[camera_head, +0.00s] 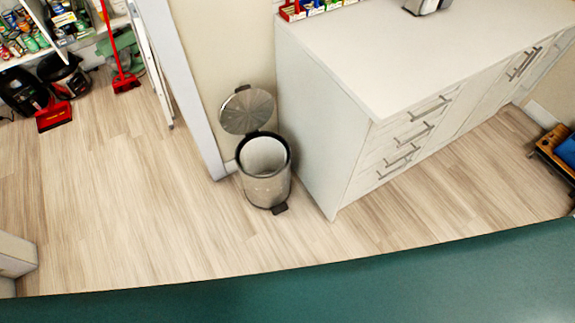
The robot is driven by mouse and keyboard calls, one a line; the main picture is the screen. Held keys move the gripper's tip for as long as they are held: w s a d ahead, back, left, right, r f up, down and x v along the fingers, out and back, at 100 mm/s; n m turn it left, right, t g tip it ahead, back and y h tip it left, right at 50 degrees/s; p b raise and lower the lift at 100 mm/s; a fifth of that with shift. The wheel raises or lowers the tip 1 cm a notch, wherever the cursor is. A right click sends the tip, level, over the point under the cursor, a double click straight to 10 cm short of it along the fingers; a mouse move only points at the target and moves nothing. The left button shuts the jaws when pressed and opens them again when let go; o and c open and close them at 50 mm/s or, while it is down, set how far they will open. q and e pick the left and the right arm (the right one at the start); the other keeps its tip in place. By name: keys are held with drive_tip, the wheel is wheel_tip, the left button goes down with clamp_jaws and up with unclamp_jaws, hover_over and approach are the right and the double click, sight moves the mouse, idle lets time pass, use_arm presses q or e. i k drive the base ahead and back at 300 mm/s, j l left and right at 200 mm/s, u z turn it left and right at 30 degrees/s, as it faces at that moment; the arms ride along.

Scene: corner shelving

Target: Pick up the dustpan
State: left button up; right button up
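A red dustpan (54,116) lies on the floor at the upper left, in front of a black vacuum-like appliance (64,75). Its front edge faces the open floor. Whether it has a long handle is hard to tell at this size. Neither of my grippers shows in the head view.
A red broom (125,82) stands right of the dustpan, near a white ladder-like frame (150,62). Stocked shelves (45,25) rise behind. An open metal bin (265,172) stands beside a white cabinet (330,125). The wooden floor (120,200) before the dustpan is clear.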

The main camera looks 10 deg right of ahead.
sight(43, 125)
drive_tip(key=i+j+u, duration=0.9)
drive_tip(key=i, duration=0.45)
drive_tip(key=i+u, duration=0.4)
drive_tip(key=i, duration=0.35)
